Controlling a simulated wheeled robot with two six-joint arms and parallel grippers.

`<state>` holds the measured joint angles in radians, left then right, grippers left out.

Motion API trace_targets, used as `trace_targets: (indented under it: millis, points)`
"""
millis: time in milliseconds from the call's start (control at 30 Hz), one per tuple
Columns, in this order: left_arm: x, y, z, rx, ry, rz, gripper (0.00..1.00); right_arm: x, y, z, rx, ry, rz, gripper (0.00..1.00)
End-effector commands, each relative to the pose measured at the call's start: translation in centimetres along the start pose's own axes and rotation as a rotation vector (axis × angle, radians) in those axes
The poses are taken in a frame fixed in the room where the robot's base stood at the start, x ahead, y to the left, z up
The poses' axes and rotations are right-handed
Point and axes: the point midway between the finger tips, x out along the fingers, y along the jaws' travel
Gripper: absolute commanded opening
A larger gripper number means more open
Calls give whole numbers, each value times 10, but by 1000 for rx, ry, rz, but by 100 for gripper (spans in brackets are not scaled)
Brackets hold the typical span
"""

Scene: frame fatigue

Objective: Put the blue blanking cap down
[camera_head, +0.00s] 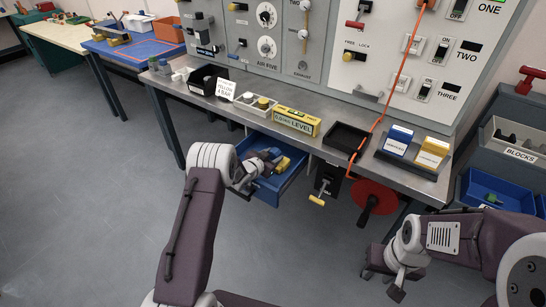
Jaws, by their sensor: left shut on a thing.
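My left gripper (264,164) is over the open blue drawer (291,184) below the bench's front edge. It is shut on a small blue thing, which looks like the blue blanking cap (272,153); the fingers hide part of it. A yellow thing (283,163) shows right beside the fingers, in or over the drawer. My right gripper (394,283) hangs low over the floor at the lower right, away from the bench; its fingers are too small to read.
The metal bench (318,137) carries a black bin (205,80), a white tray of caps (256,102), a yellow level box (297,121), an empty black tray (347,138) and blue and yellow boxes (398,140). An orange cord crosses its front. A red reel (375,197) hangs below.

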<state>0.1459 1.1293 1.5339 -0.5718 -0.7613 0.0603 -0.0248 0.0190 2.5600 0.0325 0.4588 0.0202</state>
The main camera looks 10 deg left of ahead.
Motion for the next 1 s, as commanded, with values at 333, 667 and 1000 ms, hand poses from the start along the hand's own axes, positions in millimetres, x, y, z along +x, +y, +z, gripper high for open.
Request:
trace_targets:
  millis: [333,667,1000]
  points:
    - [4,2,11,0,-3,0,0,10,0,1,0,0,0,36]
    - [4,5,17,-1,-14,4,51,11,0,1,0,0,0,36]
    - [-14,2,5,-3,-15,5,51,-4,0,0,0,0,0,36]
